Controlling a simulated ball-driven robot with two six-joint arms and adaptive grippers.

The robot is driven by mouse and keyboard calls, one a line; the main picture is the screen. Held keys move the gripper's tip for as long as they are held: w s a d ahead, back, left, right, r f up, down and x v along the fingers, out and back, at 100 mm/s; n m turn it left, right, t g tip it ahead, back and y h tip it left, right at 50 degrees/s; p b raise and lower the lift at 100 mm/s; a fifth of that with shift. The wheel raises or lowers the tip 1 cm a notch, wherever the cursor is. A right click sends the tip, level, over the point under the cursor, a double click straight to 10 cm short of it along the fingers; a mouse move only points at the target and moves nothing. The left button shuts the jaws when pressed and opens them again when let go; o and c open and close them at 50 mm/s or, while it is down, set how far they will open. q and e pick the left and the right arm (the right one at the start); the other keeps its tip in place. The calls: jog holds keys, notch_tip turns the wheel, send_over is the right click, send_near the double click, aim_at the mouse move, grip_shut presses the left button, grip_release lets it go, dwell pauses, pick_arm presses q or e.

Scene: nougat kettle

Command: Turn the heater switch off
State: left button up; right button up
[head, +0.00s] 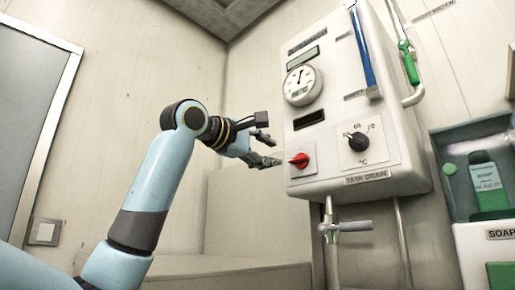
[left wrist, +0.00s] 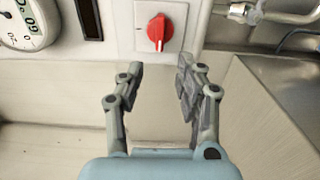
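The red rotary heater switch (head: 299,160) sits on a white plate at the lower left of the white heater box (head: 345,200). In the left wrist view the red switch (left wrist: 157,32) is at the top middle, just beyond the fingertips, with its pointer ridge roughly upright. My left gripper (head: 268,150) is open and empty, a little left of the switch and apart from it. In the left wrist view its two fingers (left wrist: 157,72) are spread on either side below the switch. My right gripper is not in view.
The box also carries a round gauge (head: 299,85), a black temperature knob (head: 357,141) and a blue tube (head: 362,50). A drain pipe with a tap handle (head: 345,227) hangs below. A green soap dispenser (head: 488,185) is at the right.

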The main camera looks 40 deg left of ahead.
pick_arm(q)
jog(key=s, duration=0.4)
jog(key=shift+a, duration=0.25)
